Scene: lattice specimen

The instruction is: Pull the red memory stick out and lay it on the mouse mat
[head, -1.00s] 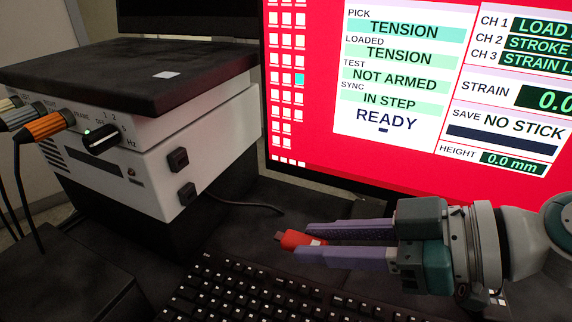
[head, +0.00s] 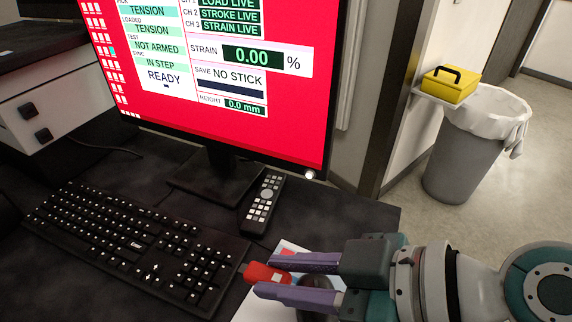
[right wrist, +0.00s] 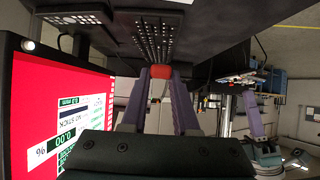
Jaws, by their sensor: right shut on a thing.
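The red memory stick (head: 262,272) is held between the purple fingertips of my right gripper (head: 269,276), with its red end sticking out to the left. It also shows between the fingers in the right wrist view (right wrist: 160,72). The mouse mat (head: 247,308) is a pale sheet on the desk, partly hidden below and behind my right gripper. A dark mouse (head: 316,305) shows partly behind the fingers. I cannot tell how high the stick is above the mat. In the right wrist view, my left gripper (right wrist: 254,115) shows small at the right, its opening unclear.
A black keyboard (head: 130,245) lies left of the stick. A remote-like keypad (head: 263,203) lies behind it, near the monitor (head: 312,120). The monitor reads NO STICK. Right of the desk stand a bin (head: 460,155) and a yellow box (head: 450,84).

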